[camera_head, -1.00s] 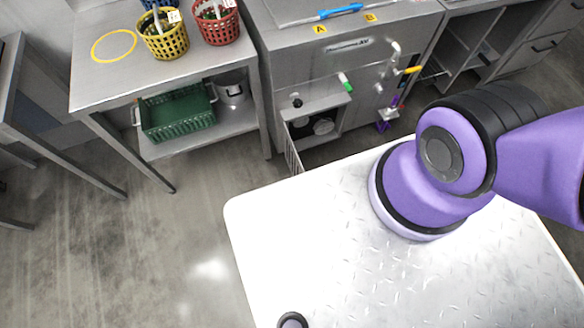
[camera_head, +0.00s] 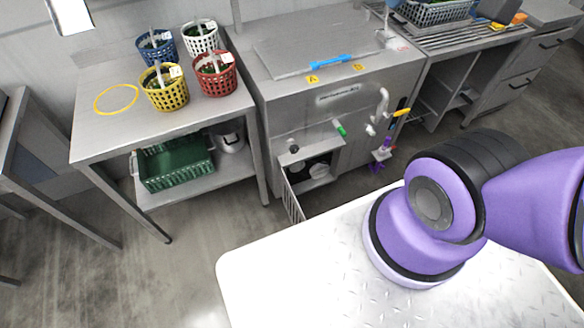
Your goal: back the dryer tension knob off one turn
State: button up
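A steel machine (camera_head: 335,100) with a lid on top stands at the back middle; I cannot tell for sure whether it is the dryer. Its low front compartment (camera_head: 318,165) is open, with dark round parts inside. A small black knob (camera_head: 294,149) sits at the compartment's upper left; I cannot tell whether it is the tension knob. A green handle (camera_head: 340,128), a yellow-and-black handle (camera_head: 401,113) and a purple part (camera_head: 381,155) show on the machine's front.
A steel table (camera_head: 115,140) at the left holds several baskets and a yellow ring (camera_head: 116,98); a green crate (camera_head: 176,163) is on its shelf. A wire-like panel (camera_head: 292,198) juts out below the compartment. Floor at the lower left is clear.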

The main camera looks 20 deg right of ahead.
aim_at(294, 148)
jog(key=k+j+z, duration=0.15)
jog(key=z, duration=0.25)
jog(key=k+j+z, duration=0.2)
jog(key=j+z, duration=0.15)
jog(key=k+j+z, duration=0.15)
jog(key=z, duration=0.25)
jog(key=k, duration=0.05)
